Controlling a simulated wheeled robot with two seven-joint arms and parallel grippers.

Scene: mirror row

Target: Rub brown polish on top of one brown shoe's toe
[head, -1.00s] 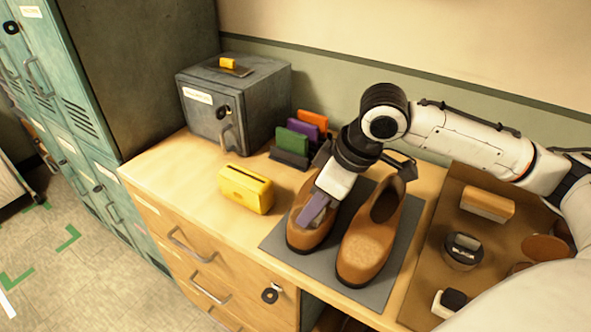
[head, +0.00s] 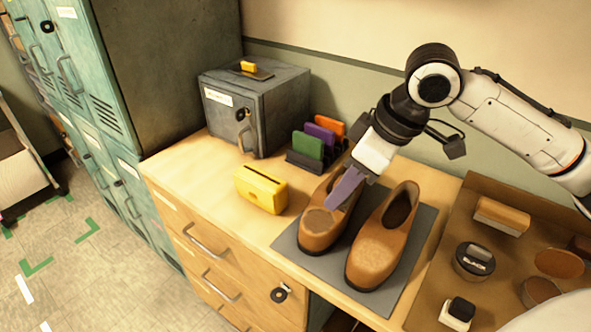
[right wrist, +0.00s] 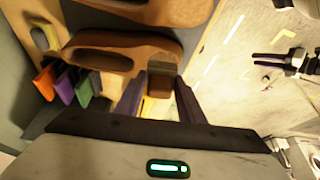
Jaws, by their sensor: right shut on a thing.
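Two brown shoes stand side by side on a grey mat (head: 304,262). The left shoe (head: 330,238) has a darker, dull oval patch on its toe top. The right shoe (head: 378,255) has a paler patch on its toe. My right gripper (head: 340,196) is over the left shoe, just behind the toe patch. In the right wrist view it is shut on a small brown block-shaped applicator (right wrist: 160,80), close to the shoe (right wrist: 105,58); contact cannot be told.
A brown tray (head: 425,300) at right holds a tin marked BLACK (head: 474,264), a brush (head: 502,216), brown round pieces (head: 560,262) and a black-and-white item (head: 458,314). A yellow box (head: 262,190), coloured cards (head: 308,147) in a rack and a grey safe (head: 272,112) stand left.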

